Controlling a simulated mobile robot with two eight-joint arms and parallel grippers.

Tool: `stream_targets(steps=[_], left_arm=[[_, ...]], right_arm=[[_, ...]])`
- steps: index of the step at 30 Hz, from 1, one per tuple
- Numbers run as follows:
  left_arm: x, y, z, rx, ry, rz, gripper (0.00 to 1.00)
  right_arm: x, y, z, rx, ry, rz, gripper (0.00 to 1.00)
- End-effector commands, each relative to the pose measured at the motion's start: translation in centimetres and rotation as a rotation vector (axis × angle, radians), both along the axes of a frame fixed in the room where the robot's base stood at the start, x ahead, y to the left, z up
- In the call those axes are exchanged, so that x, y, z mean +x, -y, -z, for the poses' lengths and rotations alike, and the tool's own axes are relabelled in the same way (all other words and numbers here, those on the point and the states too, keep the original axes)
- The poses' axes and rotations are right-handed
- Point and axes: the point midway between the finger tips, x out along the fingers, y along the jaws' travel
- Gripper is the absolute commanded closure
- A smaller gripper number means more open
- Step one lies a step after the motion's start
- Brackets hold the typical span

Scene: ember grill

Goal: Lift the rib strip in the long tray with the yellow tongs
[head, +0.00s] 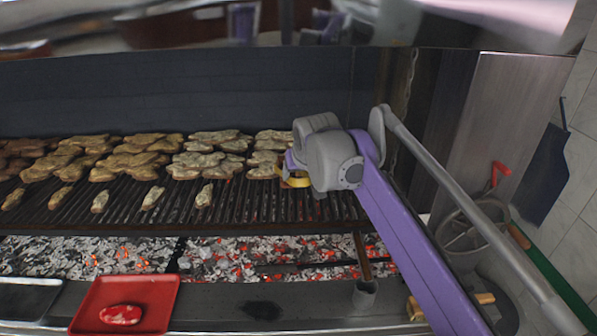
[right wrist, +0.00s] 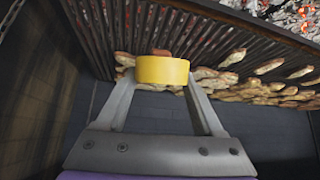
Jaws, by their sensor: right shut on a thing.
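My right gripper (head: 291,172) is over the right end of the grill grate. It is shut on a yellow thing, perhaps part of the yellow tongs (right wrist: 163,70). In the right wrist view this is a short yellow band between the two fingers, with a small brown-orange block behind its upper edge. The rest of its shape is hidden. I cannot make out a rib strip or tell which tray is the long one. My left gripper is not in view.
Many browned food pieces (head: 130,158) lie on the grate (head: 250,205) above glowing coals (head: 215,258). A red tray (head: 88,315) with a red piece (head: 121,314) is at front left, beside a dark tray (head: 25,298). A metal handwheel (head: 470,225) stands at right.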

Motion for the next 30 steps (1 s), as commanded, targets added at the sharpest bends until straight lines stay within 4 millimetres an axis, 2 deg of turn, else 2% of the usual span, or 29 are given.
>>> stream_targets(steps=[3, 14, 30], left_arm=[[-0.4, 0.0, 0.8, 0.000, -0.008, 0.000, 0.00], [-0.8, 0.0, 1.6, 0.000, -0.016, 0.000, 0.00], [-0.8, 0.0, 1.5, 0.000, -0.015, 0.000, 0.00]], right_arm=[[-2.1, 0.3, 0.3, 0.001, -0.001, -0.001, 1.00], [-7.8, 1.1, 0.2, 0.000, 0.001, -0.001, 1.00], [-16.3, 2.3, 0.0, 0.000, 0.002, -0.002, 1.00]])
